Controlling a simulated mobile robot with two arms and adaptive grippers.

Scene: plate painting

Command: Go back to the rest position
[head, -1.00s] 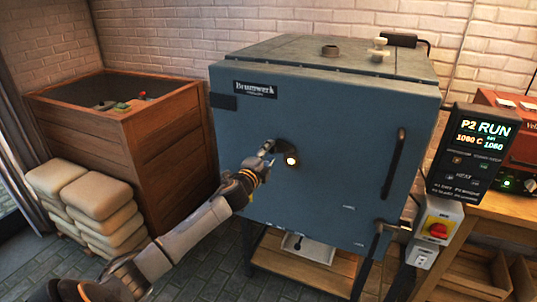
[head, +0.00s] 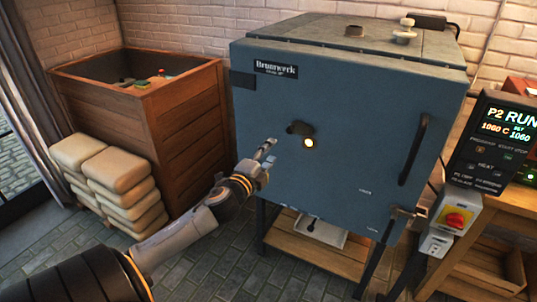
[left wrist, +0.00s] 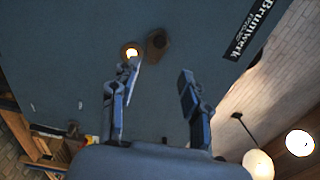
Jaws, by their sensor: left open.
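My left arm reaches in from the lower left of the head view. Its gripper (head: 268,158) is in front of the blue-grey kiln (head: 345,120), below and left of the glowing peephole (head: 309,142). A dark plug (head: 297,128) sits beside the peephole, swung to its upper left. In the left wrist view the two fingers (left wrist: 155,95) stand apart with nothing between them, and the kiln door with its glowing hole (left wrist: 130,52) lies beyond. My right gripper is not in view.
A control box (head: 492,140) reading P2 RUN and a red-knobbed switch (head: 456,218) are right of the kiln. A wooden bin (head: 150,125) and stacked pale bags (head: 118,185) stand at the left.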

